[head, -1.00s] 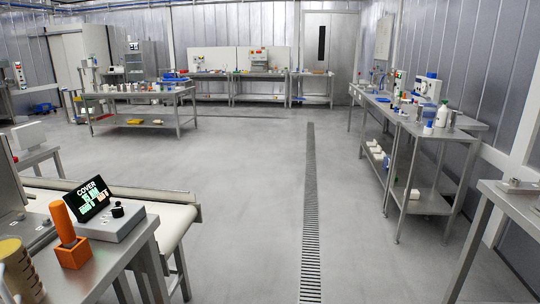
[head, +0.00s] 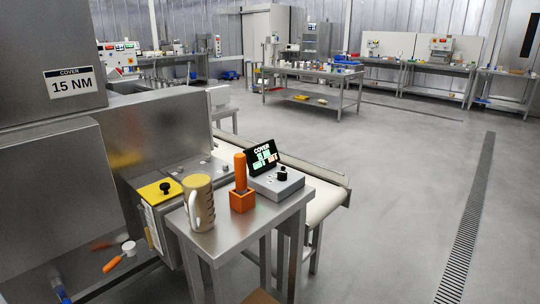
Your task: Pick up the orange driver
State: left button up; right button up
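An orange driver (head: 240,171) stands upright with its rounded handle up, in an orange block holder (head: 242,201). The holder sits on a small steel table (head: 216,240) left of the middle of the head view. The driver's lower end is hidden in the holder. Neither of my grippers shows in the head view.
A beige cylinder with a handle (head: 199,208) stands close left of the holder. A grey control box (head: 277,184) with a dark screen (head: 262,157) stands behind right. A large steel machine (head: 60,180) fills the left, with an orange-handled part (head: 113,263) low down. Floor on the right is clear.

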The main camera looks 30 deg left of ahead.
aim_at(241, 161)
jog(key=j+u, duration=0.1)
jog(key=u, duration=1.15)
